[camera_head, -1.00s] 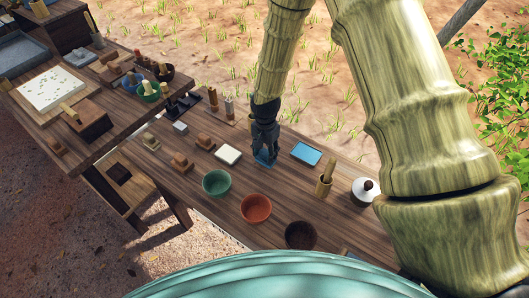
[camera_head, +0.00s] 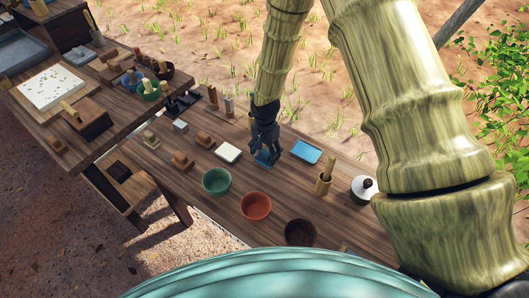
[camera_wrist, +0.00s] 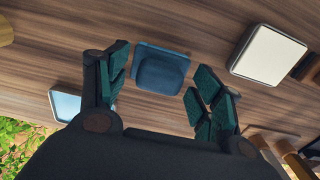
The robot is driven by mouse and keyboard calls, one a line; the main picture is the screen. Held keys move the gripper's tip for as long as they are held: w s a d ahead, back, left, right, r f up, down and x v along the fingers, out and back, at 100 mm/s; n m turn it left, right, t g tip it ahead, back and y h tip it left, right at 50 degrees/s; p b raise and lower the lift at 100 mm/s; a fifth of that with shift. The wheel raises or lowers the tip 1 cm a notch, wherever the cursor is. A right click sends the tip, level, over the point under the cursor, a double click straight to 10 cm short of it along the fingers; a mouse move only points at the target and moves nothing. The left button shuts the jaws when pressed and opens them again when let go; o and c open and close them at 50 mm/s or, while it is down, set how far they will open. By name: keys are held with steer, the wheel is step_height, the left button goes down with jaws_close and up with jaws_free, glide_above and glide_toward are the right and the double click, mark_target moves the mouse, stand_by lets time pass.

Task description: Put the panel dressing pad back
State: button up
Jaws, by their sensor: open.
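A blue pad (camera_head: 264,158), which looks like the panel dressing pad, lies on the wooden table just below my gripper (camera_head: 266,148). In the wrist view the pad (camera_wrist: 162,69) shows as a dark blue block on a wider flat blue base. It sits between and slightly beyond the two spread fingers of my gripper (camera_wrist: 157,82). The fingers are open and stand apart from the pad on both sides.
A white square pad (camera_head: 228,153) lies left of the blue pad. Green (camera_head: 216,181), orange (camera_head: 256,206) and dark (camera_head: 300,233) bowls stand along the near side.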

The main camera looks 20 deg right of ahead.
mark_target(265, 152)
step_height(265, 152, up, 12)
steer(key=b, duration=0.3)
steer(key=shift+f+b, duration=0.15)
steer(key=shift+b, duration=0.25)
stand_by(0.5)
